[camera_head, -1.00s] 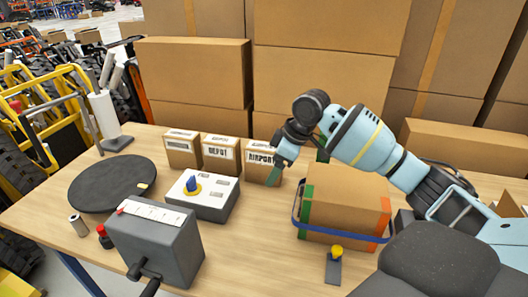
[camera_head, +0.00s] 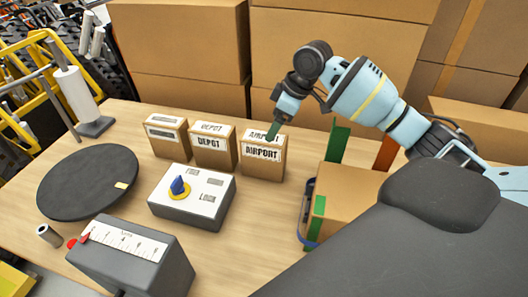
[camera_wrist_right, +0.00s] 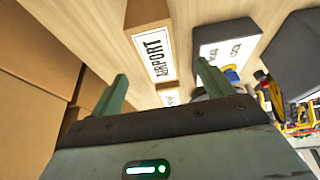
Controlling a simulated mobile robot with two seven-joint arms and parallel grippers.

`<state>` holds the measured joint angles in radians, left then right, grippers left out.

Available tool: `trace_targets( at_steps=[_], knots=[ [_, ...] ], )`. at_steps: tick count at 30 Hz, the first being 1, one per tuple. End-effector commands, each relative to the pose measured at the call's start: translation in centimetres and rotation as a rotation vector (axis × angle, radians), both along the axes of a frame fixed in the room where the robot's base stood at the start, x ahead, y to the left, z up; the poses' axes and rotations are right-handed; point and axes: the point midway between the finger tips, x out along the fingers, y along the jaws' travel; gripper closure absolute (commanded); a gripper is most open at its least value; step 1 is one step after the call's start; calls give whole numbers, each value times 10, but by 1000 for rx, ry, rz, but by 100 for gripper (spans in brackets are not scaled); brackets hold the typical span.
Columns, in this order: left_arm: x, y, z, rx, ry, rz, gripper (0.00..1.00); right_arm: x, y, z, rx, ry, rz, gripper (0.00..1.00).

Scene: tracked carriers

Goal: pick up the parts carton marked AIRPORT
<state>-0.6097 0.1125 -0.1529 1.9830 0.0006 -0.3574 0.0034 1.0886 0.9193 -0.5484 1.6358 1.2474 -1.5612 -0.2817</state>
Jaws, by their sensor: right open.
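The carton marked AIRPORT (camera_head: 262,172) stands upright on the table, the rightmost of a row of three small brown cartons. Its white labels are on the front and top. My right gripper (camera_head: 274,130) is open and appears at the carton's top right in the head view, covering part of the top label. In the right wrist view the AIRPORT carton (camera_wrist_right: 148,14) lies ahead of the open fingers (camera_wrist_right: 163,76), apart from them. Part of another labelled carton (camera_wrist_right: 168,87) shows between the fingers. My left gripper is not in view.
The DEPOT carton (camera_head: 214,160) stands close left of AIRPORT, with another carton (camera_head: 167,138) beyond it. A grey box with a blue knob (camera_head: 193,205) lies in front. A strapped carton (camera_head: 345,205) stands at right. Large boxes (camera_head: 190,90) line the back.

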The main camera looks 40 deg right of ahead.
Motion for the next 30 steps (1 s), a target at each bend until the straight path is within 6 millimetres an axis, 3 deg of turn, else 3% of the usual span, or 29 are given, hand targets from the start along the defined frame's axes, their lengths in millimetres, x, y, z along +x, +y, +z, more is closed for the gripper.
trace_targets(
  at_steps=[9, 15, 24, 30],
  knots=[
    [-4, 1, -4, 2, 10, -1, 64, 8, 6, -23, 0, 1, 0, 20],
    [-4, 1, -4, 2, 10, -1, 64, 10, 8, -28, 0, 1, 0, 20],
    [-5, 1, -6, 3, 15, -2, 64, 27, 17, -62, 1, 4, 0, 20],
    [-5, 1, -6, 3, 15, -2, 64, 30, 19, -70, 0, 0, 0, 20]
  ],
)
